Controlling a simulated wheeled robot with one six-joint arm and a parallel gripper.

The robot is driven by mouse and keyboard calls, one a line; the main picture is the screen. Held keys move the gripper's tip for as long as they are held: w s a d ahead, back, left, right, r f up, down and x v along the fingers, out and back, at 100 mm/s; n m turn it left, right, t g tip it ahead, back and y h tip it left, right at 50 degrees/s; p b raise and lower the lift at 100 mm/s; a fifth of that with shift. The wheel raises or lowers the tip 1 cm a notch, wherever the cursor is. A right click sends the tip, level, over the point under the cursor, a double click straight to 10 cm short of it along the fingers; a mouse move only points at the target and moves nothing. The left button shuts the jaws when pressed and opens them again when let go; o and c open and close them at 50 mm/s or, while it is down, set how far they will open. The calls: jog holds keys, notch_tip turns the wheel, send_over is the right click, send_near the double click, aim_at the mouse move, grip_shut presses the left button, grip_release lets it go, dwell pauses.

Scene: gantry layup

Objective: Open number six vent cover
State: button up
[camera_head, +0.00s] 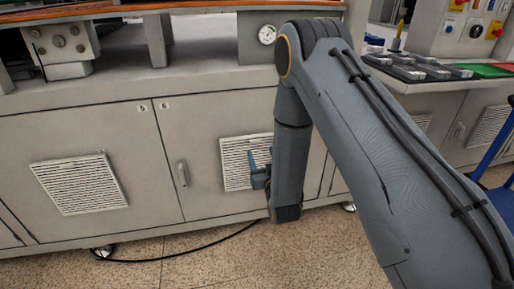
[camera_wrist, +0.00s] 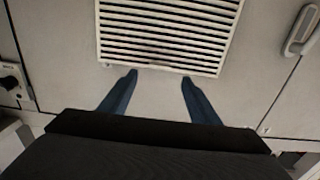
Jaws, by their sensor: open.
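The number six vent cover (camera_head: 234,160) is a white slatted panel on the cabinet door marked 6, partly hidden behind my arm in the head view. It looks flat against the door. A slatted vent panel (camera_wrist: 166,30) fills the top middle of the wrist view, its top edge cut off by the frame. My gripper (camera_head: 259,169) is in front of the door marked 6, overlapping the vent's right part. In the wrist view its two blue fingers (camera_wrist: 159,77) are apart and empty, with their tips near the vent's near edge. I cannot tell whether they touch it.
A door handle (camera_head: 182,173) is left of the number six vent; a handle also shows in the wrist view (camera_wrist: 303,30). The door marked 5 has its own vent (camera_head: 80,184). A black cable (camera_head: 190,250) lies on the floor (camera_head: 220,265). A control panel (camera_head: 470,30) stands right.

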aim_at(256, 141)
jog(key=x, duration=0.7)
jog(key=shift+w+a, duration=0.1)
jog(key=shift+w, duration=0.15)
grip_shut()
